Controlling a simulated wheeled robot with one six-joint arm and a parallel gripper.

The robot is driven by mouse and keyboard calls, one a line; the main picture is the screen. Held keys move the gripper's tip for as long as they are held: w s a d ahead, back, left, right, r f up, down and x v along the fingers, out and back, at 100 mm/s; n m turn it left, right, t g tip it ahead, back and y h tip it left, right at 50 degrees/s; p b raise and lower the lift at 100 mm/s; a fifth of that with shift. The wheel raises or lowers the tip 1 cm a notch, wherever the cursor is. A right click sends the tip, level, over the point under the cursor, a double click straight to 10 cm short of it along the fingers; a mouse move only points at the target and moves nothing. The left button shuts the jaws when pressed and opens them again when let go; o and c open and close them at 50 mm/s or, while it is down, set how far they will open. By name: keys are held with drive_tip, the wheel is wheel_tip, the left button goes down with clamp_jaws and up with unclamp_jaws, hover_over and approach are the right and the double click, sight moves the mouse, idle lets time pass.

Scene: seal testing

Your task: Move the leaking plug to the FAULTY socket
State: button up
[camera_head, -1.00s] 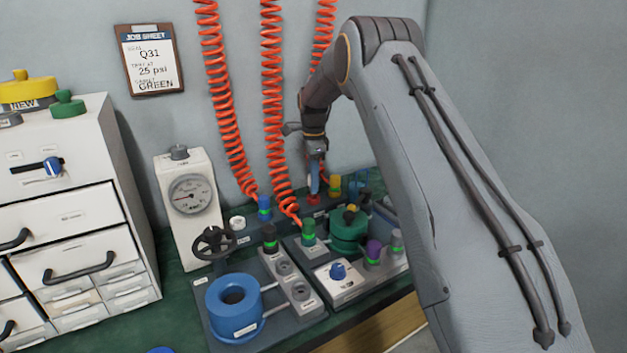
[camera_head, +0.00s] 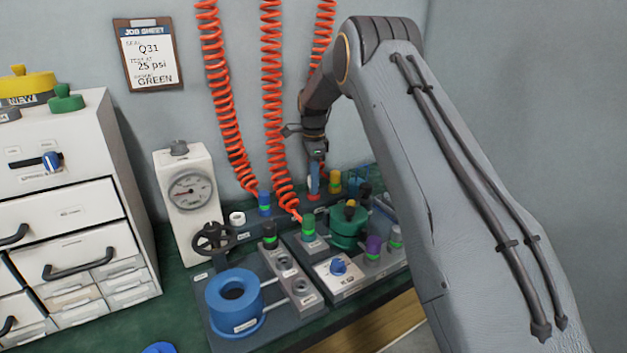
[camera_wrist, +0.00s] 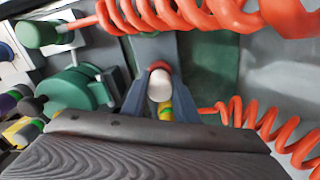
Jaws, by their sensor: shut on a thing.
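My gripper (camera_head: 314,188) points down at the back row of the bench, with its blue fingers on either side of a plug. In the wrist view, my gripper (camera_wrist: 160,95) is shut on a pale, round-topped plug (camera_wrist: 160,86) with a red ring. In the head view, the red of this plug (camera_head: 313,197) shows just under the fingertips, at the back rail. I cannot tell whether it is seated or lifted. The other plugs, such as the blue (camera_head: 264,203), black (camera_head: 269,235) and green (camera_head: 308,227) ones, have green rings. I cannot read a FAULTY label.
Red coiled hoses (camera_head: 272,110) hang close to my gripper. A yellow plug (camera_head: 334,182) stands just right of it. A green round vessel (camera_head: 348,227), a gauge box (camera_head: 186,205) and a blue ring (camera_head: 234,296) crowd the bench. Empty-looking sockets (camera_head: 284,263) lie at the front.

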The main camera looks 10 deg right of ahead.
drive_tip(key=shift+f, duration=0.4)
drive_tip(key=o, duration=1.2)
wheel_tip(320, 180, up, 8)
drive_tip(key=shift+f, duration=0.1)
